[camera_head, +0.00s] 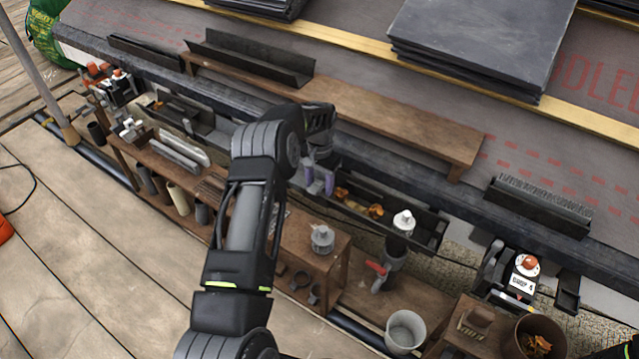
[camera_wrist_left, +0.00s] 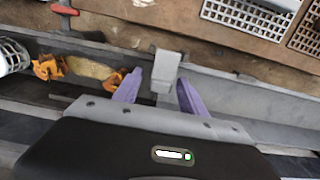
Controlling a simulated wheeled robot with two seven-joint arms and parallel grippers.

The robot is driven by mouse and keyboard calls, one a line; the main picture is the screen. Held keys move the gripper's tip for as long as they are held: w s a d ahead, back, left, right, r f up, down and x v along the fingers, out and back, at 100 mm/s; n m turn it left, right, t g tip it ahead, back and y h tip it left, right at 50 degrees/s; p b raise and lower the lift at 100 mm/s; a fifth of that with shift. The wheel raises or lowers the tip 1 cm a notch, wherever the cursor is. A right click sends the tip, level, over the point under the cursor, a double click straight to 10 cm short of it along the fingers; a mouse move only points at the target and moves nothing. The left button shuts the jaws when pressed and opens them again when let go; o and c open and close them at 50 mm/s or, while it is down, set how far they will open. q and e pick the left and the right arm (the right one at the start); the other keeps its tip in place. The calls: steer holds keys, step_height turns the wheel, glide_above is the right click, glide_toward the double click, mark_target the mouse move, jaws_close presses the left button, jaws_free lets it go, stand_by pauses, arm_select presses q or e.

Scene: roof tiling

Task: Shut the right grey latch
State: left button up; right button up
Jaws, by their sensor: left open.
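My left gripper (camera_head: 319,181) reaches over the dark gutter trough (camera_head: 425,236) with its purple fingers pointing down. In the left wrist view the left gripper (camera_wrist_left: 157,92) is open, one finger on each side of a small grey block that looks like a grey latch (camera_wrist_left: 166,68). The block stands up at the trough's edge, between the fingers; I cannot tell whether either finger touches it. In the head view my gripper and arm hide the latch, so its open or shut state is unclear.
A wooden plank (camera_head: 400,122) and stacked slates (camera_head: 480,40) lie on the roof above. A wooden bench (camera_head: 297,245) with tools runs below.

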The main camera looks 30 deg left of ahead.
mark_target(320, 182)
arm_select(q)
step_height(320, 182, up, 8)
steer(key=shift+f+p, duration=0.1)
steer(key=shift+p, duration=0.9)
steer(key=shift+d, duration=0.1)
